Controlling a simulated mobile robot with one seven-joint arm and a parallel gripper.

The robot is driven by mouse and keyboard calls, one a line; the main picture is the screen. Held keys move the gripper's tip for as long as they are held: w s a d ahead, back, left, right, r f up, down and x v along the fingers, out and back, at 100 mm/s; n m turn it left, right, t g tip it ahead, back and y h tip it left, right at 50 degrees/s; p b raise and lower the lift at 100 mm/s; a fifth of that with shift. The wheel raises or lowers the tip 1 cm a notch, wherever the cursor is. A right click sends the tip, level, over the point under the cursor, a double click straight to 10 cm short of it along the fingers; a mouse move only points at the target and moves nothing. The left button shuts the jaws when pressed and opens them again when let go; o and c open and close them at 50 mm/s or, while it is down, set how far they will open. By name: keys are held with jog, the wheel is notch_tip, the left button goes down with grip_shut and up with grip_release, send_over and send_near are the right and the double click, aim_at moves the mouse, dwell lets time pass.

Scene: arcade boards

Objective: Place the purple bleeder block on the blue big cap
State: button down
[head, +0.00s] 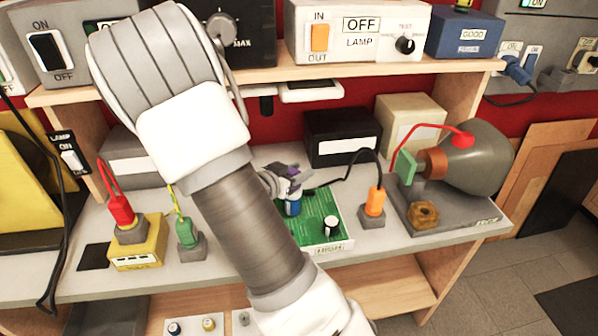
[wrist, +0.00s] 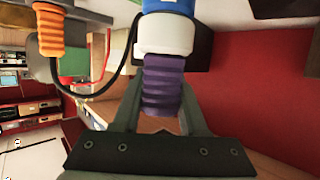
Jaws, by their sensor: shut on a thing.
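The ridged purple bleeder block (wrist: 164,80) is between the fingers of my gripper (wrist: 160,98), which is shut on it. In the head view my gripper (head: 283,180) is above the green circuit board (head: 318,205), and the arm hides part of the board. The blue big cap (head: 293,207) stands on the board just below the gripper. In the wrist view the cap's white end (wrist: 166,36) meets the end of the purple block in the picture. I cannot tell whether they touch.
A smaller black-and-white cap (head: 331,226) stands on the board. An orange plug (head: 375,200) with a black cable is just right of the board. A green plug (head: 188,232) is left of the arm. Dark (head: 343,135) and cream boxes (head: 411,122) stand behind, under the shelf (head: 290,73).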

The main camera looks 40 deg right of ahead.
jog(key=shift+f, duration=0.2)
jog(key=shift+c, duration=2.2)
grip_release()
jog(key=shift+r, duration=0.15)
